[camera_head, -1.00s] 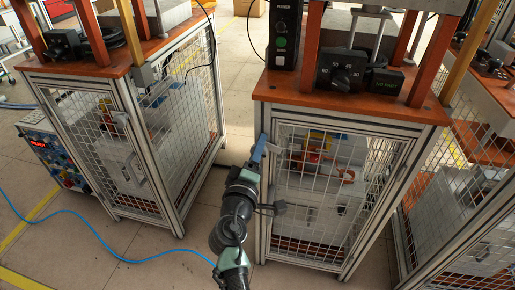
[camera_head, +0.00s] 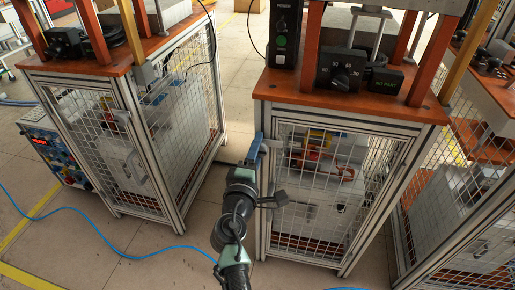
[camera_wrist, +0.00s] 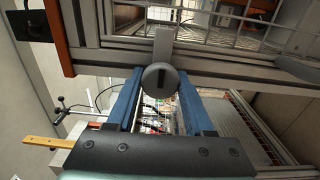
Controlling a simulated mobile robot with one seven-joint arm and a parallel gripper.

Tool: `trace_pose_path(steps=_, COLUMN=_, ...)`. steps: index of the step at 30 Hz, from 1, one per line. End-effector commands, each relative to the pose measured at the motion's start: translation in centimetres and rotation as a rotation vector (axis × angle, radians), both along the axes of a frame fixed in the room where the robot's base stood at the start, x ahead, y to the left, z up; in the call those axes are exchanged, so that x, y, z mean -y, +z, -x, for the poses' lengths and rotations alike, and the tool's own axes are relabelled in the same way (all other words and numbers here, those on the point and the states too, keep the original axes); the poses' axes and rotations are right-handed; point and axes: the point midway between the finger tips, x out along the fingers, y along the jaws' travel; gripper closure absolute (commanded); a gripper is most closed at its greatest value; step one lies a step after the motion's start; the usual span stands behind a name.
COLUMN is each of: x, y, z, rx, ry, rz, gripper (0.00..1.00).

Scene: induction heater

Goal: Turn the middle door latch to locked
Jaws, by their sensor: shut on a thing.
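The middle cabinet has a mesh door (camera_head: 330,195) in an aluminium frame. The door latch (camera_wrist: 159,78) is a round dark knob with a slot, and a flat grey bar stands up from it in the wrist view. The blue fingers of my gripper (camera_wrist: 158,100) lie on either side of the knob and are shut on it. In the head view my gripper (camera_head: 256,150) is at the upper left corner of the door, and the fingers largely hide the latch there.
The middle cabinet's orange top (camera_head: 350,103) overhangs just above my gripper. A blue hose (camera_head: 110,250) lies on the floor at the left.

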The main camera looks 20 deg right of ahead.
Motion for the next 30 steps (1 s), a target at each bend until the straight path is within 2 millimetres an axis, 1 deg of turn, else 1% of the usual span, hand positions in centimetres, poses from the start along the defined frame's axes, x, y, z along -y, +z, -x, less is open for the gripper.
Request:
trace_pose_path(steps=4, x=0.0, y=-0.2, z=0.0, rx=-0.005, ry=0.000, rz=0.002, gripper=1.00)
trace_pose_path(steps=5, x=-0.1, y=-0.2, z=0.0, rx=-0.005, ry=0.000, rz=0.002, gripper=0.43)
trace_pose_path(steps=6, x=-0.1, y=-0.2, z=0.0, rx=-0.004, ry=0.000, rz=0.001, gripper=0.35)
trace_pose_path(steps=9, x=-0.1, y=-0.1, z=0.0, rx=-0.003, ry=0.000, rz=0.001, gripper=0.20)
trace_pose_path(steps=17, x=0.0, y=0.0, z=0.0, rx=-0.001, ry=0.000, rz=-0.001, gripper=0.20)
trace_pose_path(steps=20, x=-0.3, y=0.0, z=0.3, rx=-0.001, ry=0.001, rz=-0.001, gripper=0.20)
trace_pose_path(steps=23, x=-0.8, y=0.0, z=1.2, rx=-0.002, ry=0.001, rz=0.000, gripper=0.20)
trace_pose_path(steps=26, x=-1.8, y=0.1, z=2.5, rx=-0.002, ry=0.002, rz=0.000, gripper=0.20)
trace_pose_path(steps=30, x=-3.5, y=0.0, z=5.0, rx=-0.003, ry=0.003, rz=-0.002, gripper=0.20)
